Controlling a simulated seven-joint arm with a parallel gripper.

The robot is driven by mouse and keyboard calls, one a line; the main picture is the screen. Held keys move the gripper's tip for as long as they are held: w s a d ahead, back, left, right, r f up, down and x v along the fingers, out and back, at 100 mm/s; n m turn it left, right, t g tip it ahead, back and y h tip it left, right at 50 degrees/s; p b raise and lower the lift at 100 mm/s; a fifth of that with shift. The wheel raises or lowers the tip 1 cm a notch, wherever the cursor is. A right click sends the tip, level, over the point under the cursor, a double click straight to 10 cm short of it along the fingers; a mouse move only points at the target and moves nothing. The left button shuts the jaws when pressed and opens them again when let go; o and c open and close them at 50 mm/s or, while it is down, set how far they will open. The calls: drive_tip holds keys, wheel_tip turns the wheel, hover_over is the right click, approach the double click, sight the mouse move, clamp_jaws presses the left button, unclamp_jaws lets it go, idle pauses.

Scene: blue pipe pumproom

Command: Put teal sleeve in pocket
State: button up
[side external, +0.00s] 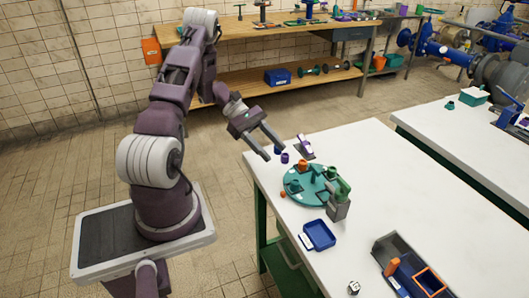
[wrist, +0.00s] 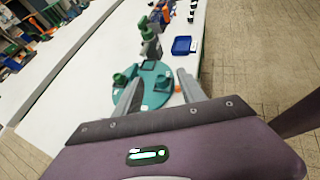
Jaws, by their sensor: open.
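A round teal plate (side external: 296,194) lies on the white table, and it also shows between my fingers in the wrist view (wrist: 152,92). Green-teal cylindrical pieces stand on it, one at the left in the wrist view (wrist: 119,80) and one near its middle in the side view (side external: 323,195). I cannot tell which piece is the teal sleeve, or make out the pocket. My gripper (side external: 275,152) is open with nothing visible between its fingers (wrist: 158,77). An orange piece (side external: 303,165) sits on the plate's far side.
A grey post with a green top (side external: 338,205) stands at the plate's right edge. A blue tray (side external: 319,235) and a grey bin with orange parts (side external: 408,262) lie nearer. A purple sleeve (side external: 284,158) and a purple-white stand (side external: 305,147) are behind the plate.

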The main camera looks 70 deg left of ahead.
drive_tip(key=s+d+r+m+g+y, duration=0.1)
drive_tip(key=d+r+m+g+y, duration=0.35)
drive_tip(key=d+r+m, duration=0.8)
drive_tip(key=s+d+r+m+t+y, duration=0.2)
drive_tip(key=s+d+r+m+y, duration=0.1)
drive_tip(key=s, duration=0.4)
drive_tip(key=s+d+r+m+t+y, duration=0.3)
drive_tip(key=s+d+r+m+y, duration=0.1)
drive_tip(key=s+d+r+m, duration=0.2)
drive_tip(key=shift+s+d+r, duration=0.35)
drive_tip(key=shift+s+r, duration=0.1)
drive_tip(key=shift+s, duration=0.2)
